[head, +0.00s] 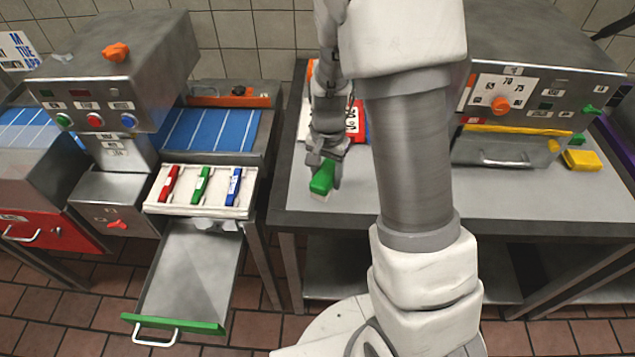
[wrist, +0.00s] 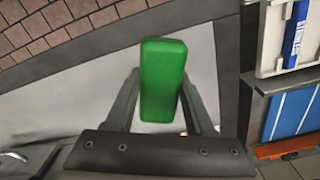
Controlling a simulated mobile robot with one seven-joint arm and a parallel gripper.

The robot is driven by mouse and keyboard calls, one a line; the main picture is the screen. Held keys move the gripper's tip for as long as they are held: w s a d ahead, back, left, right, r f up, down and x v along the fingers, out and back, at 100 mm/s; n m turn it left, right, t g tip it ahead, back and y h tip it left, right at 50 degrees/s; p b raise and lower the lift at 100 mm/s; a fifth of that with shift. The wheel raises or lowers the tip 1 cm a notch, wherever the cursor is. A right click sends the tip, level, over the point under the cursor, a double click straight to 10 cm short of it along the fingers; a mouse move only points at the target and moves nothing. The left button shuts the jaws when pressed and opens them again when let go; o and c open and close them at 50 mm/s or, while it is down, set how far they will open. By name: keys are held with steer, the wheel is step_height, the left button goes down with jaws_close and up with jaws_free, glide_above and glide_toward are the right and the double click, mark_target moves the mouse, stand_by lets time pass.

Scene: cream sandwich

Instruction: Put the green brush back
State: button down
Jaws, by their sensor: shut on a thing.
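The green brush (head: 322,179) has a green block-like body and a pale underside. It is over the left part of the grey table (head: 350,195); I cannot tell whether it touches the top. My gripper (head: 326,168) is shut on it from above. In the wrist view, the green brush (wrist: 163,75) sits between the two fingers of my gripper (wrist: 160,95), with its long side along them.
A white rack (head: 200,208) with red, green and blue pieces stands left, above an open drawer (head: 190,270) with a green front edge. A yellow block (head: 581,160) lies at the table's right. A machine with an orange knob (head: 500,105) stands behind it.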

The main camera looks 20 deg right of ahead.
mark_target(318, 174)
steer(key=w+f, duration=0.1)
steer(key=w+a+f, duration=0.1)
steer(key=w, duration=0.1)
steer(key=shift+a, duration=0.15)
steer(key=shift+s+f, duration=0.1)
steer(key=shift+f, duration=1.85)
steer(key=shift+f, duration=0.2)
steer(key=shift+c, duration=1.3)
jaws_free()
steer(key=shift+r, duration=0.15)
